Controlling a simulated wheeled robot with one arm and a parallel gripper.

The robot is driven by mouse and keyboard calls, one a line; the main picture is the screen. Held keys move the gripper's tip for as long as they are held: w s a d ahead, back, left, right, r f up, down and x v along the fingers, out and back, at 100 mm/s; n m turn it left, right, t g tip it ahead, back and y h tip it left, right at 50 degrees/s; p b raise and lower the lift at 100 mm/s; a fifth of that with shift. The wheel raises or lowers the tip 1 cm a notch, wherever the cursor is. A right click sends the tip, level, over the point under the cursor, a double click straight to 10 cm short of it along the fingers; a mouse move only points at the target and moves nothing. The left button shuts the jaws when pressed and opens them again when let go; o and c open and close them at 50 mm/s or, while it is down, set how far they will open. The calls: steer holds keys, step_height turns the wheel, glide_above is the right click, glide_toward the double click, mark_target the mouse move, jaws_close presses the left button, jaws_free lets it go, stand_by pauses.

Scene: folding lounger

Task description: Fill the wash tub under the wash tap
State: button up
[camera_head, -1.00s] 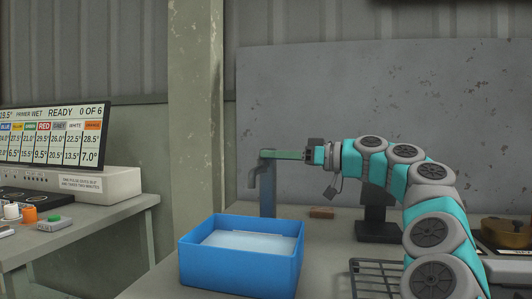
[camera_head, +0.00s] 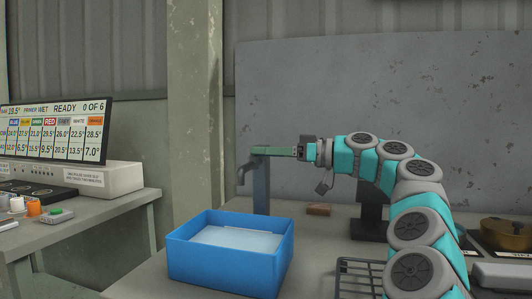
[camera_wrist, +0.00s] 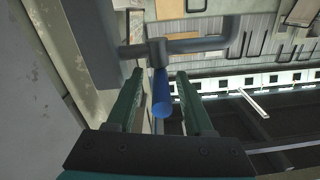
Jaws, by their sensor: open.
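The blue wash tub (camera_head: 195,262) stands upright on the bench in the head view, with a pale, water-like surface inside. The grey wash tap (camera_head: 261,190) rises behind it, its spout at the upper left. My gripper (camera_head: 262,151) reaches in from the right at the tap's top. In the wrist view, my gripper (camera_wrist: 160,75) is open. The tap's blue lever (camera_wrist: 162,95) lies between its two fingers, with visible gaps on both sides. The grey tap body and pipe (camera_wrist: 190,45) show just beyond the fingertips. I cannot see whether water is running.
A wire rack (camera_head: 358,274) lies on the bench right of the tub. A small brown block (camera_head: 318,209) lies behind it. A monitor (camera_head: 55,132) and a white box (camera_head: 105,178) stand on the left table. A grey panel (camera_head: 400,95) backs the bench.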

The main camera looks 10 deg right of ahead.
steer(key=v, duration=0.7)
steer(key=shift+d, duration=0.4)
steer(key=shift+s, duration=0.2)
stand_by(0.9)
